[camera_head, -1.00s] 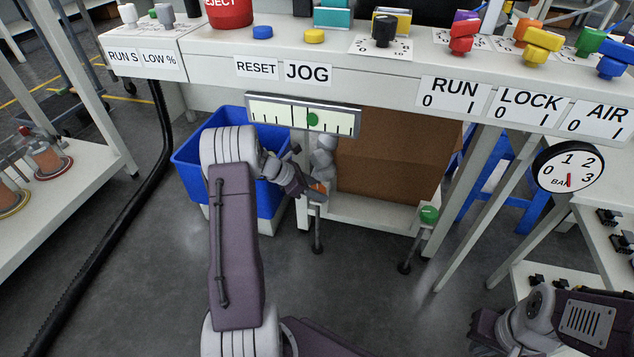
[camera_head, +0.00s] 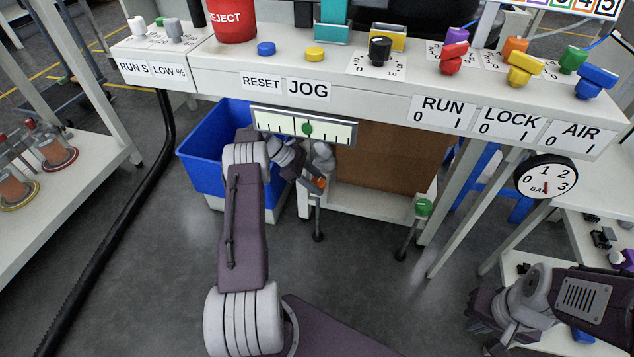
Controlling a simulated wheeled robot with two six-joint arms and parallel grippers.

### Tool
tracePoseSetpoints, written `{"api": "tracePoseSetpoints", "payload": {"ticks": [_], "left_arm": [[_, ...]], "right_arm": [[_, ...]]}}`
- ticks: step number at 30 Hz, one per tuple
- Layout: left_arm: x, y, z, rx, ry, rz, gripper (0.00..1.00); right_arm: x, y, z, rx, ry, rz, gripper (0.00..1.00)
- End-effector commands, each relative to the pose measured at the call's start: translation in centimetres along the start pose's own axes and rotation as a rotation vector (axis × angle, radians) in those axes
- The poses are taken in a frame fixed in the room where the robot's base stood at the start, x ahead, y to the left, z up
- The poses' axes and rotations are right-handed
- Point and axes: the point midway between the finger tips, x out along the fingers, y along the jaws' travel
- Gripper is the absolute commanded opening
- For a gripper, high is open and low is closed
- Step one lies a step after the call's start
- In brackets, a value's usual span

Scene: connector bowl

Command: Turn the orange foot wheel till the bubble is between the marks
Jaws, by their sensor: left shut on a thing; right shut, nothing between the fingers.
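The orange foot wheel (camera_head: 320,183) shows only in part, under the front of the bench. My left gripper (camera_head: 314,180) is shut on it, and the fingers hide most of the wheel. The level gauge (camera_head: 276,122) hangs on the bench front above it. Its green bubble (camera_head: 308,129) sits a little right of the gauge's middle, overlapping the right tall mark as far as I can tell. My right gripper (camera_head: 488,325) is low at the right, away from the wheel, shut and empty; its fingertips are hard to make out.
A green foot wheel (camera_head: 424,207) is on another bench foot to the right. A blue bin (camera_head: 205,165) stands behind my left arm. A brown box (camera_head: 395,160) is under the bench. A pressure dial (camera_head: 546,177) hangs at the right. The floor between the arms is clear.

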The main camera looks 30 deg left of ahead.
Motion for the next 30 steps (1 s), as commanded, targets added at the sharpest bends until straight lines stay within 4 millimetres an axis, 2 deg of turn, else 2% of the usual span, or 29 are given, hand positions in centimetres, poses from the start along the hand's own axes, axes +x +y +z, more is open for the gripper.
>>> {"api": "tracePoseSetpoints", "payload": {"ticks": [10, 11, 12, 13, 23, 26, 30], "left_arm": [[0.1, -0.1, -0.1, 0.001, 0.000, -0.005, 0.05], [0.1, -0.1, -0.1, 0.001, 0.000, -0.005, 0.51], [0.1, -0.1, -0.1, 0.001, 0.000, -0.005, 0.62], [0.1, -0.1, -0.1, 0.000, 0.000, -0.005, 0.67], [-0.4, 0.0, 0.1, 0.001, 0.000, -0.001, 0.67], [-2.2, 0.0, 0.4, 0.000, 0.000, 0.000, 0.67], [-5.7, 0.0, 0.4, 0.000, 0.001, 0.001, 0.67]], "right_arm": [[0.0, 0.0, 0.0, 0.000, 0.000, 0.000, 0.00], [0.0, 0.0, 0.0, 0.000, 0.000, 0.000, 0.00], [0.0, 0.0, 0.0, 0.000, 0.000, 0.000, 0.00], [0.0, 0.0, 0.0, 0.000, 0.000, 0.000, 0.00], [-0.3, 0.0, 0.0, 0.000, 0.000, 0.000, 0.00], [-1.7, 0.0, -0.2, 0.000, 0.000, 0.000, 0.00], [-3.6, -0.1, -0.4, 0.000, 0.000, 0.000, 0.00]]}}
